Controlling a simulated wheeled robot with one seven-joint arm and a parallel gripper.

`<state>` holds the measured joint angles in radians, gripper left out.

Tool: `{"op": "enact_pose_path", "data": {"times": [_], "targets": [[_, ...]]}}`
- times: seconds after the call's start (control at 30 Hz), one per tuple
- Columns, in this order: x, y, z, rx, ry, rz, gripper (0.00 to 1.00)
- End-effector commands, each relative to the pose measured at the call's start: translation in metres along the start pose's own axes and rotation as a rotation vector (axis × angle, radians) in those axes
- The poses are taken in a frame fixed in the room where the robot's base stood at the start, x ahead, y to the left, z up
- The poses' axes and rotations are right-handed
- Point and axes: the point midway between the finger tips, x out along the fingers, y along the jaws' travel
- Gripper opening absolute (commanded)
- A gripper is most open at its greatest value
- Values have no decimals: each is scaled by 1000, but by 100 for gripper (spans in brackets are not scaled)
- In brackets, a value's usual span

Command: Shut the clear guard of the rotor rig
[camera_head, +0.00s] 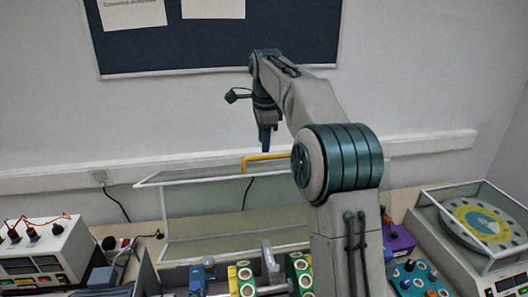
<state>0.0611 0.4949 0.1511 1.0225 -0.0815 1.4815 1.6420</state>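The clear guard (164,228) of the rotor rig has a thin white frame and see-through panels. It stands raised behind the rig, tilted up on its far side. A yellow handle (252,159) sits along its upper edge. The rig's green and yellow blocks (246,279) show uncovered at the bottom of the view, partly cut off by the frame. My gripper (266,149) points down just above and in front of the yellow handle. I cannot tell whether it touches the handle. The fingers are seen edge-on, so their opening does not show. My arm hides the guard's right part.
A white box with orange plugs (42,255) stands at the left. At the right, a machine with a yellow and blue disc (485,222) sits under its own clear cover. A purple block (399,239) and a teal panel with knobs (420,281) lie beside my arm. The wall (200,120) is close behind.

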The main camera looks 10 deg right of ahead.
Motion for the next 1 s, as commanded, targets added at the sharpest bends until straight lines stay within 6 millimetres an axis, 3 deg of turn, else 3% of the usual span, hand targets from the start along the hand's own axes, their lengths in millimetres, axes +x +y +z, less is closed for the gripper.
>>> {"op": "enact_pose_path", "data": {"times": [0.3,0.67,0.8,1.0], "targets": [[39,0,0,-1,1,1,35],[44,0,0,-1,1,0,35],[44,0,0,-1,1,0,0],[44,0,0,-1,1,-2,0]]}}
